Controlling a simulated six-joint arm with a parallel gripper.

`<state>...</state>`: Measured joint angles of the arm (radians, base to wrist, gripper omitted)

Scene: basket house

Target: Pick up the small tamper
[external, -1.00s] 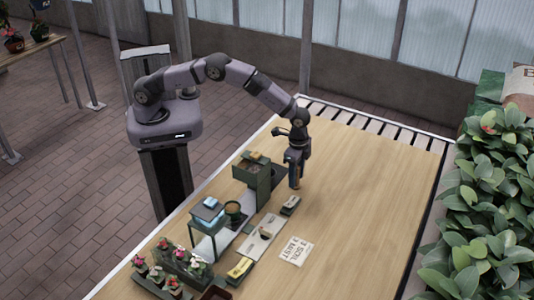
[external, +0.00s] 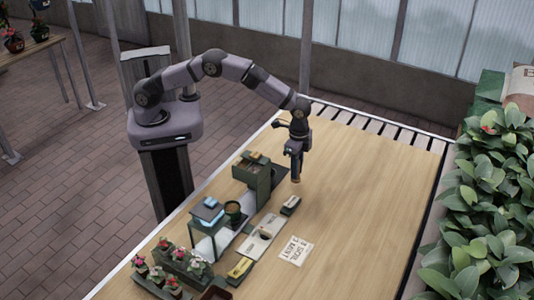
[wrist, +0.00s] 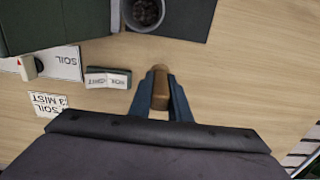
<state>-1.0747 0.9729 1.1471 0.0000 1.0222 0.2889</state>
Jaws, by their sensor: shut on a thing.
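The small tamper (wrist: 159,84) shows in the wrist view as a brown wooden piece between my two blue fingers. My gripper (wrist: 160,76) is shut on it. In the external view my gripper (external: 296,172) points down above the wooden table, with the tamper's brown lower end just below the fingers. The tamper looks clear of the table, low above it. My fingers hide part of its sides.
A green box (external: 262,177) stands left of my gripper. A small labelled block (external: 291,205) lies just in front. A green stand (external: 207,215), paper cards (external: 296,250) and potted flowers (external: 172,270) are nearer the front. The table's right side (external: 365,205) is clear.

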